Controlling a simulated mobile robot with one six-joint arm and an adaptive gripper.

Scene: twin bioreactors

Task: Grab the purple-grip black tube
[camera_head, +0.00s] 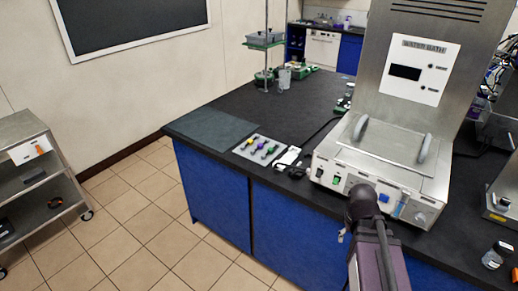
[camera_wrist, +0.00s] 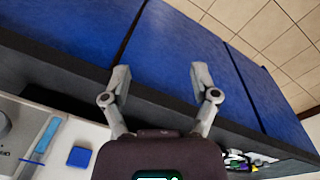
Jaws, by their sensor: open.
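A pale tray (camera_head: 246,154) lies on the black bench top near its front edge, left of the water bath. Several small tubes with coloured grips rest on it. The purple-grip tube (camera_head: 260,147) looks to be the middle one, between a yellow-grip and a green-grip tube. My gripper (camera_wrist: 160,82) is open and empty, its two grey fingers spread in front of the blue cabinet fronts. It is away from the tray, to its right in the head view. Small coloured items (camera_wrist: 243,158) show at the lower right of the wrist view, too small to tell apart.
The steel water bath (camera_head: 385,160) stands beside my arm on the bench. White items (camera_head: 287,157) and a black cable lie between tray and bath. A dark mat (camera_head: 212,129) is left of the tray. A steel cart (camera_head: 35,170) stands at the far left, with open tiled floor between.

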